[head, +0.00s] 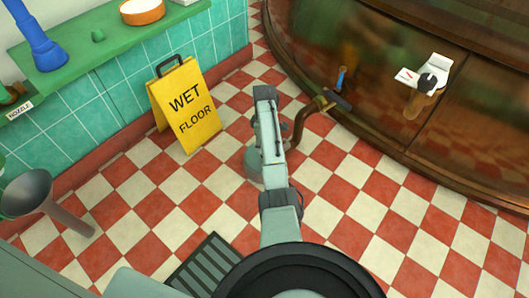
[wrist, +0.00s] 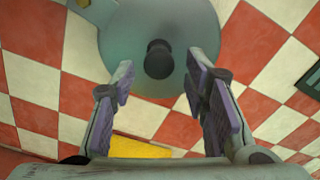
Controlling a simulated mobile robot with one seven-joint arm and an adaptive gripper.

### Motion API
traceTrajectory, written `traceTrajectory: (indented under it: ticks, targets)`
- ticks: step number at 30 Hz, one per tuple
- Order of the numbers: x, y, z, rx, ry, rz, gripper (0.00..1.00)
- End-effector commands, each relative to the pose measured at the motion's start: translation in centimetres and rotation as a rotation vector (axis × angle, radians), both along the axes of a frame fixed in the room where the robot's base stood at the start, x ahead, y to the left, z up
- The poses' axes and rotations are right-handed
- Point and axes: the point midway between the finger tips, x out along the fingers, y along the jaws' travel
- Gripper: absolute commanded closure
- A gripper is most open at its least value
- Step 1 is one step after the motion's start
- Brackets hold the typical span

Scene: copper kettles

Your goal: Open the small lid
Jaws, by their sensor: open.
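In the wrist view, a round grey-green lid (wrist: 185,30) with a dark round knob (wrist: 158,58) lies ahead of my gripper (wrist: 160,90). My gripper is open, with purple pads on its two fingers. The knob shows centred in the gap between the fingers, just beyond their tips. The fingers look empty and apart from the knob. In the head view, a pale grey-green vessel (head: 252,163) stands on the floor, mostly hidden behind my arm. The lid's top and my fingers cannot be made out there.
A yellow wet floor sign (head: 185,107) stands left of my arm. A large copper kettle (head: 350,60) fills the upper right, with a pipe and valve (head: 322,102) near the vessel. A grey funnel (head: 30,190) is at far left. A floor grate (head: 212,262) lies in front.

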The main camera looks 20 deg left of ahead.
Motion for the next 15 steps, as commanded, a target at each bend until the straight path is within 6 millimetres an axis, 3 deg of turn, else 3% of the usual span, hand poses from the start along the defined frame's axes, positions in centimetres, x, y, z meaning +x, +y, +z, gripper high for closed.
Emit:
traceTrajectory:
  ticks: [1,6,15]
  targets:
    - [0.0,0.0,-1.3,0.0,0.001,0.0,0.59]
    - [0.0,0.0,-3.7,0.0,0.0,0.0,0.59]
    - [0.0,0.0,-4.8,0.001,-0.002,0.0,0.59]
